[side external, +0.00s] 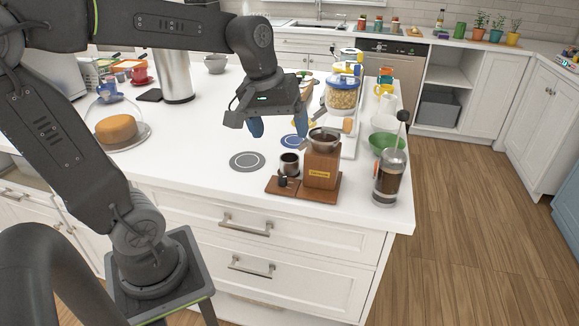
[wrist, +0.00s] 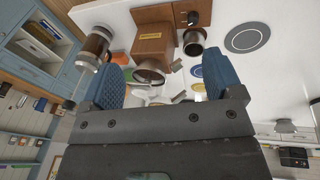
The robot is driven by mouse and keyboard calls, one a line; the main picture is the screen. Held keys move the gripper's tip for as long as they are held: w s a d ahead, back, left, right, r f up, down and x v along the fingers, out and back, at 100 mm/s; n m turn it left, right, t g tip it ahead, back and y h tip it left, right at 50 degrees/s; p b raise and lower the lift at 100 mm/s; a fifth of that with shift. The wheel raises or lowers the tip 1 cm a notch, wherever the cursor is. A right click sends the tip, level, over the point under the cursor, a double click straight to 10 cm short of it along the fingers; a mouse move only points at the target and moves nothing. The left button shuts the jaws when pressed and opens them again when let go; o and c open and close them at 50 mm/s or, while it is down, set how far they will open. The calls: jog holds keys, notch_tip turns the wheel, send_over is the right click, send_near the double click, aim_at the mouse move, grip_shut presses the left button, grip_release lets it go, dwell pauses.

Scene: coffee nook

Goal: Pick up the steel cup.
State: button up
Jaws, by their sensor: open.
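The steel cup (side external: 290,164) is small, with a dark inside. It stands upright at the left side of the wooden coffee grinder (side external: 321,168), by the grinder's wooden base. In the wrist view the cup (wrist: 194,45) shows at the top right of centre, beside the grinder (wrist: 152,46). My gripper (side external: 279,125) is open and empty, with blue fingers. It hangs above the counter, higher than the cup and apart from it. In the wrist view my gripper (wrist: 165,57) has nothing between its fingers, and the cup lies beyond the fingertips.
A French press (side external: 390,175) stands right of the grinder near the counter edge, with a green bowl (side external: 386,140) behind it. A grain jar (side external: 342,94) is behind the gripper. A grey round mat (side external: 247,161) lies left of the cup, with clear counter around it.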

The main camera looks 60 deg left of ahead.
jog(key=w+a+f+n+g+h, duration=0.1)
jog(key=w+a+n, duration=0.4)
jog(key=a, duration=0.2)
jog(key=n+g+h, duration=0.1)
jog(key=n+h, duration=0.1)
jog(key=n, duration=0.5)
send_over(289, 159)
jog(key=s, duration=0.1)
jog(key=f, duration=1.2)
jog(key=shift+s+d, duration=0.15)
jog(key=shift+s, duration=0.05)
jog(key=shift+x, duration=2.65)
jog(key=shift+d, duration=0.15)
jog(key=shift+c, duration=0.2)
jog(key=shift+r, duration=0.1)
jog(key=c, duration=1)
jog(key=shift+c, duration=0.2)
jog(key=shift+s, duration=0.1)
